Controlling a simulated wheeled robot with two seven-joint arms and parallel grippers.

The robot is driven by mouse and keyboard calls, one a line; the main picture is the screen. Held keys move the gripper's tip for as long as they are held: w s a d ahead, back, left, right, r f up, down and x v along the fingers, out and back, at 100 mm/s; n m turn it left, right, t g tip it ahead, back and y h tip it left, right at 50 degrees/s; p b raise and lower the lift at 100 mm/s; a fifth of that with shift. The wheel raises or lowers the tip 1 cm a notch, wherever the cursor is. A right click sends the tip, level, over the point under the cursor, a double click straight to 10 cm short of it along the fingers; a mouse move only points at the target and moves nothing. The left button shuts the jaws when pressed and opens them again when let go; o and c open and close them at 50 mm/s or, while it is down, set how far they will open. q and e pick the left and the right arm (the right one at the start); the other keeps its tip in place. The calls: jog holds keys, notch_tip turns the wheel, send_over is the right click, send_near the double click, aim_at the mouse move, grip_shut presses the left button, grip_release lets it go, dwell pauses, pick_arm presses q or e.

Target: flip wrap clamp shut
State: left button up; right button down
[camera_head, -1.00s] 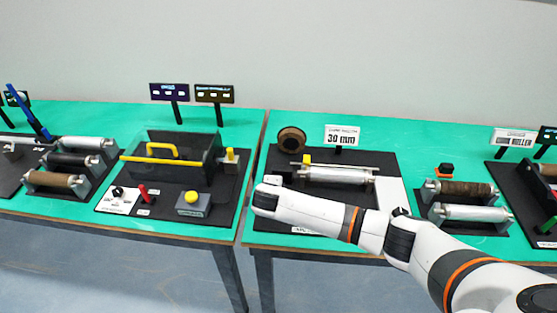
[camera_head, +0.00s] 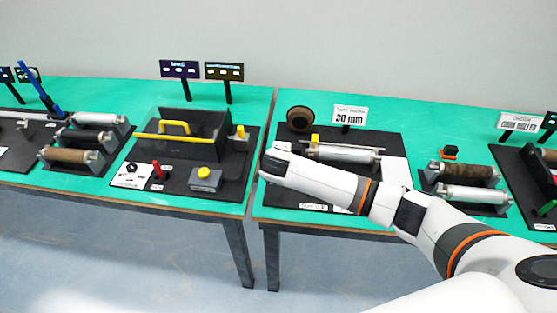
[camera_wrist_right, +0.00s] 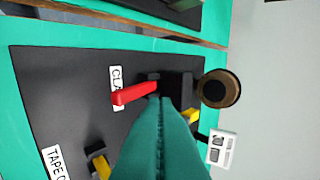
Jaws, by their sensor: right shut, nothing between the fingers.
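The clamp's red lever (camera_wrist_right: 136,93) shows in the right wrist view, beside a label that starts "CLA", on a black board (camera_wrist_right: 60,110). It joins a dark block (camera_wrist_right: 175,88) at its right end. My right gripper (camera_wrist_right: 166,101) is shut and empty, its tips close to the lever's right end and the block. Whether they touch I cannot tell. In the head view my right arm (camera_head: 315,182) reaches over the middle station with the silver roller (camera_head: 342,153) and hides the lever. My left gripper is not in view.
A brown tape roll (camera_head: 299,118) and a "30 mm" sign (camera_head: 349,115) stand behind the roller. More rollers (camera_head: 470,172) lie to the right. A gap separates the two tables.

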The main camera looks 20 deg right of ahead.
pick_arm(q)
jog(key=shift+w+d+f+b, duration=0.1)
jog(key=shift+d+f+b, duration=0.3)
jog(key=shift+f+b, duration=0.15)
pick_arm(e)
jog(key=v, duration=0.6)
jog(key=shift+s+r, duration=0.15)
jog(key=shift+s, duration=0.3)
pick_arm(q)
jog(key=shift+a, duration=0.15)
